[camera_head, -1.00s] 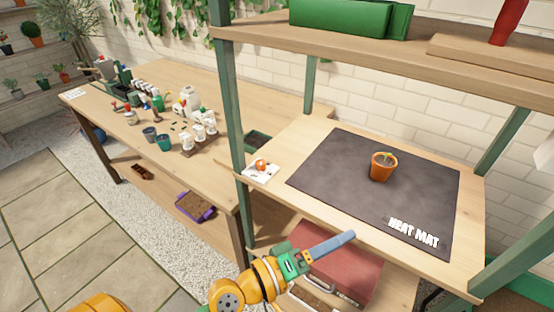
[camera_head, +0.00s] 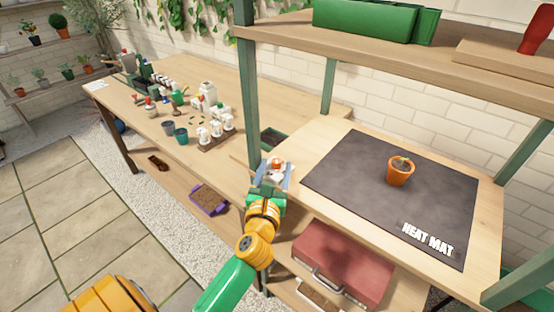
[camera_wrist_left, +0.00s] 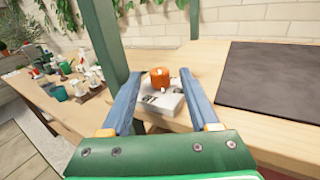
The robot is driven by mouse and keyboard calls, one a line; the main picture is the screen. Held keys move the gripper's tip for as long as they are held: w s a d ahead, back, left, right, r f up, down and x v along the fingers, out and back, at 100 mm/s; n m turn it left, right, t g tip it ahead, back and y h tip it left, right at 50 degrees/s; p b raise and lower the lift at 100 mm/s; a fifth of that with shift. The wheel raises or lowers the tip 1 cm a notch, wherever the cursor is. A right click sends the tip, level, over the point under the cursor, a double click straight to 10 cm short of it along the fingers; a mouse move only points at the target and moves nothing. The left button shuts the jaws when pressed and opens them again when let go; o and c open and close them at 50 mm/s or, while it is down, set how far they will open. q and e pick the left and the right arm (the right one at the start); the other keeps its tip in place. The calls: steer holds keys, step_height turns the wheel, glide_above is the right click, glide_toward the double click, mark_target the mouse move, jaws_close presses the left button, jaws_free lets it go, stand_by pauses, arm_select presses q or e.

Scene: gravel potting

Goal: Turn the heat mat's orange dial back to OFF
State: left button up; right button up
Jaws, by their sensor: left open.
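The orange dial (camera_head: 276,162) sits on a small white control box (camera_wrist_left: 168,103) on the shelf, left of the heat mat (camera_head: 340,195). In the left wrist view the round orange dial (camera_wrist_left: 159,77) stands on top of the box, between and beyond my finger tips. My left gripper (camera_head: 274,172) is open, its two blue fingers either side of the box in the picture. I cannot tell whether they touch it. Much of the box is hidden by the gripper in the head view. My right gripper is not in view.
A terracotta pot (camera_head: 400,171) with a seedling stands on the mat. A green shelf post (camera_head: 248,100) rises just left of the box. A red case (camera_head: 340,262) lies on the lower shelf. Bottles and cups crowd the left bench (camera_head: 140,105).

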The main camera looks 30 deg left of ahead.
arm_select(q)
steer(key=x, duration=0.3)
steer(key=shift+s, duration=0.1)
steer(key=shift+d, duration=0.1)
jaws_close()
